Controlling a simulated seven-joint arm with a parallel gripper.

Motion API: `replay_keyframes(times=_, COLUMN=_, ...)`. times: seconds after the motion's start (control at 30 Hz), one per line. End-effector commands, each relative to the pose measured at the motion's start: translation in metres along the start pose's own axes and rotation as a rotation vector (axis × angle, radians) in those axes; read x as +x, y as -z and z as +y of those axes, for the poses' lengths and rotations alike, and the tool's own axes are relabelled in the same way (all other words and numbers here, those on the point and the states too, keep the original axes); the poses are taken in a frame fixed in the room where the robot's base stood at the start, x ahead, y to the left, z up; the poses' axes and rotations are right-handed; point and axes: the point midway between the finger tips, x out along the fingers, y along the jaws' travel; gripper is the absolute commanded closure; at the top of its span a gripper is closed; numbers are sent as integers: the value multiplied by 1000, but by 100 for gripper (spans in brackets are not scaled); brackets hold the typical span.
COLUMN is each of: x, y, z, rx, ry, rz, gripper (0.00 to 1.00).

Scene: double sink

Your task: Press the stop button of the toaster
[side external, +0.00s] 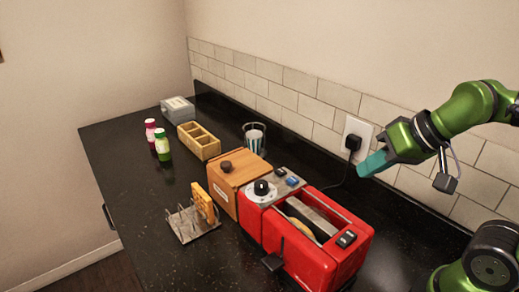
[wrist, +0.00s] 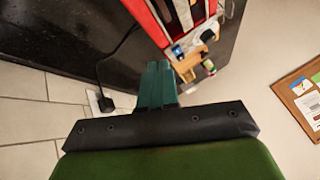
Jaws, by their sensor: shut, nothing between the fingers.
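The red toaster (side external: 348,262) stands on the dark counter, with a grey control panel, a black dial (side external: 262,188) and small blue and dark buttons (side external: 287,177) at its far end. Something light-coloured shows in its slot. In the wrist view the toaster (wrist: 148,20) is at the top, with a blue button (wrist: 178,51) and the dial (wrist: 207,36) near its end. My gripper (side external: 374,164) has teal fingers, shut and empty, held in the air behind the toaster near the wall. Its fingers (wrist: 157,68) point toward the panel in the wrist view, apart from it. I cannot tell which button is stop.
A wooden box (side external: 236,178) stands against the toaster's far end. A toast rack (side external: 193,222), a glass (side external: 254,138), bottles (side external: 162,145) and a divided wooden tray (side external: 199,141) stand farther off. A plug with cord (side external: 352,142) is in the wall behind.

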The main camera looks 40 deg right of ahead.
Motion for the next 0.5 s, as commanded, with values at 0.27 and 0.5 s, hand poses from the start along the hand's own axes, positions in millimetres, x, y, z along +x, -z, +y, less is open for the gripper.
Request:
replay_keyframes(times=0.27, x=24, y=8, z=-9, rx=-60, ry=-19, rz=-81, gripper=100)
replay_keyframes(times=0.5, x=75, y=69, z=-45, rx=-572, ry=-12, rz=-49, gripper=100)
